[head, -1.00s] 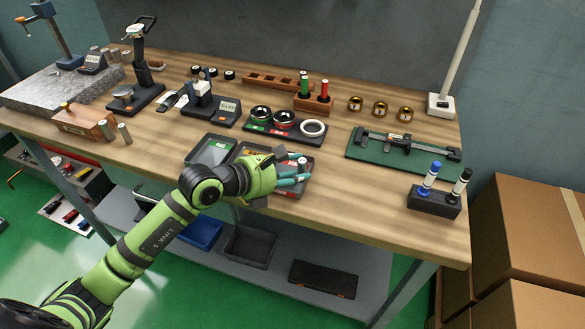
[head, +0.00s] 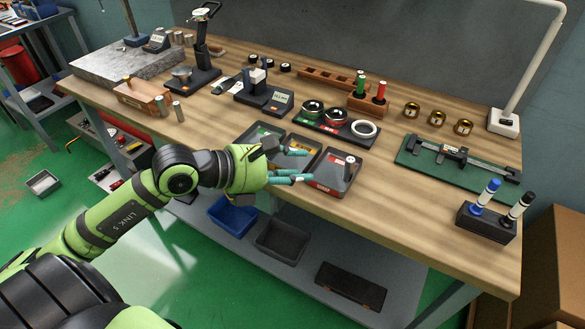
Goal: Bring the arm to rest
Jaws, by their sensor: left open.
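My left arm, green and black, comes in from the lower left in the head view. Its gripper (head: 303,166) is open, with teal fingertips spread apart and nothing between them. It hangs at the front edge of the wooden bench (head: 400,230), in front of the sorting trays. A steel cylinder (head: 349,167) stands in the right, red-labelled tray (head: 325,185), just right of the fingertips and apart from them. The yellow-labelled middle tray (head: 303,150) and the green-labelled left tray (head: 262,133) are partly hidden behind the gripper. My right gripper is not in view.
Behind the trays is a black holder with ring gauges (head: 338,127). A caliper on a green mat (head: 455,165) and a marker holder (head: 485,222) are at right. Bins (head: 283,238) sit on the lower shelf. Cardboard boxes (head: 550,260) stand at right.

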